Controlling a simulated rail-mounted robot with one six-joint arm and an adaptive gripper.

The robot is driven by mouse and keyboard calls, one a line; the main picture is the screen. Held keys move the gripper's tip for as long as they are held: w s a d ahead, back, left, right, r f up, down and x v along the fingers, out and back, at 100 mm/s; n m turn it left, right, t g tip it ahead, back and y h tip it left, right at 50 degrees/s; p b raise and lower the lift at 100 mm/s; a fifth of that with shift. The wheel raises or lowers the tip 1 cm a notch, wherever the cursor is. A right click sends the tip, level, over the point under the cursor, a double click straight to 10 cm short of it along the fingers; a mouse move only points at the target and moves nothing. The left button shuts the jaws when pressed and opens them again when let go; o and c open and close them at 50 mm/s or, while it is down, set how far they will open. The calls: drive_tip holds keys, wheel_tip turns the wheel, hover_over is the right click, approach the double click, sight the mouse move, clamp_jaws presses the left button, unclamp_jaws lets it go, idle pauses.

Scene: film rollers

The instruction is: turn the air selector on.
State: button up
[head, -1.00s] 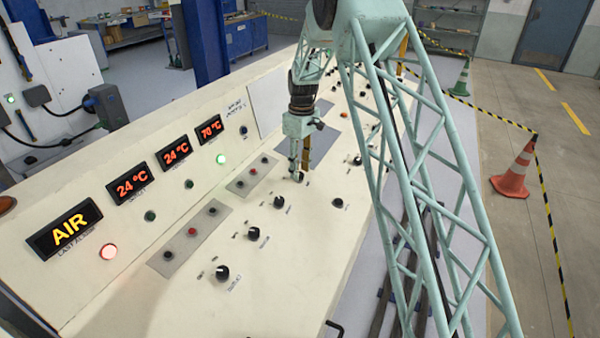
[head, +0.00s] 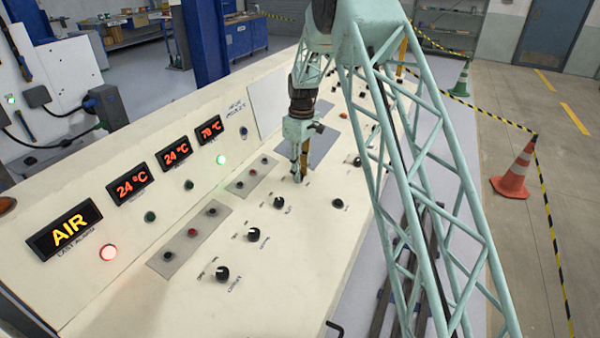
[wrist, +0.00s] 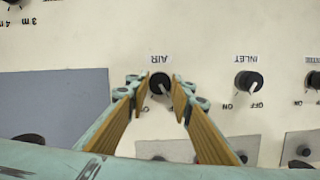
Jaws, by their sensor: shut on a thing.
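The air selector is a black round knob (wrist: 160,84) under an upside-down AIR label in the wrist view. Its white pointer slants to the lower right. In the head view my gripper (head: 299,178) points down at the panel and largely hides the knob.
The INLET knob (wrist: 247,83) sits to the right in the wrist view. More knobs (head: 253,235) line the panel (head: 290,290) in the head view. A yellow AIR display (head: 66,230) and a lit red lamp (head: 108,252) are at the left.

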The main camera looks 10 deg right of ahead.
drive_tip(key=shift+m, duration=0.3)
drive_tip(key=m+y+p, duration=0.1)
drive_tip(key=m+p, duration=0.1)
drive_tip(key=m, duration=0.3)
drive_tip(key=shift+d+m+g, duration=0.15)
drive_tip(key=shift+m+g, duration=0.25)
drive_tip(key=m, duration=0.2)
drive_tip(key=m+y+p, duration=0.1)
drive_tip(key=m, duration=0.2)
drive_tip(key=shift+y, duration=0.3)
drive_tip(key=shift+m, duration=0.3)
drive_tip(key=o, duration=0.8)
drive_tip(key=shift+o, duration=0.4)
drive_tip(key=v, duration=1.2)
